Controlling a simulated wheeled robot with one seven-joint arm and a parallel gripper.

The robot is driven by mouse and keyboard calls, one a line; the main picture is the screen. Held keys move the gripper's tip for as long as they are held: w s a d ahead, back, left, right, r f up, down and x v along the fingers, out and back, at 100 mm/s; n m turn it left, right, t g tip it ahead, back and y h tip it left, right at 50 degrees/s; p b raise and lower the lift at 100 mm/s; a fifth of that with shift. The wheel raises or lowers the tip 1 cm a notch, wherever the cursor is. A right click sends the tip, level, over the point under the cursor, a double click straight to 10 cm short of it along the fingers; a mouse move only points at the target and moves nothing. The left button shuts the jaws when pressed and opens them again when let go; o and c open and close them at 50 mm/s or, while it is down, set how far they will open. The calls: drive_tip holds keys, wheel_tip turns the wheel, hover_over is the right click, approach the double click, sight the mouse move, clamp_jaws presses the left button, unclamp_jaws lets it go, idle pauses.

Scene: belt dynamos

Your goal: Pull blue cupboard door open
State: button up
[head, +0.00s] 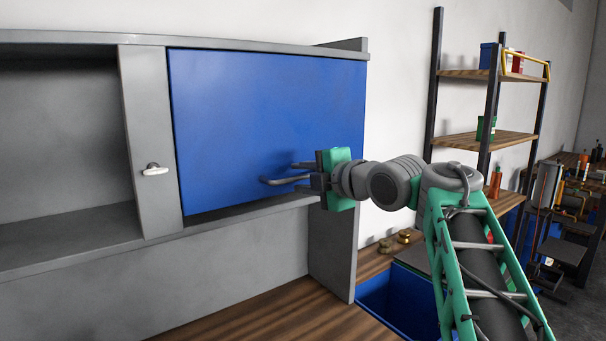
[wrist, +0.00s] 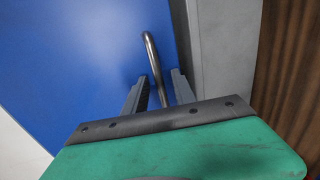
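The blue cupboard door (head: 262,120) fills the right part of the wall cupboard and looks closed or nearly so. A bent metal handle (head: 283,181) stands out from its lower right part. My gripper (head: 307,174) is at this handle, coming from the right. In the wrist view the handle (wrist: 152,58) runs down between the two grey fingers of my gripper (wrist: 158,84). The fingers are apart, with gaps showing beside the handle. Whether a finger touches it is hard to tell.
A narrow grey panel (head: 150,140) with a pale handle (head: 155,169) stands left of the blue door, beside an open grey compartment (head: 60,140). Below is a wooden worktop (head: 270,318) and a blue bin (head: 375,297). A shelf rack (head: 485,138) stands at the right.

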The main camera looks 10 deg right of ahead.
drive_tip(key=shift+w+a, duration=0.1)
drive_tip(key=shift+w, duration=0.1)
drive_tip(key=shift+c, duration=0.4)
clamp_jaws()
idle(0.9)
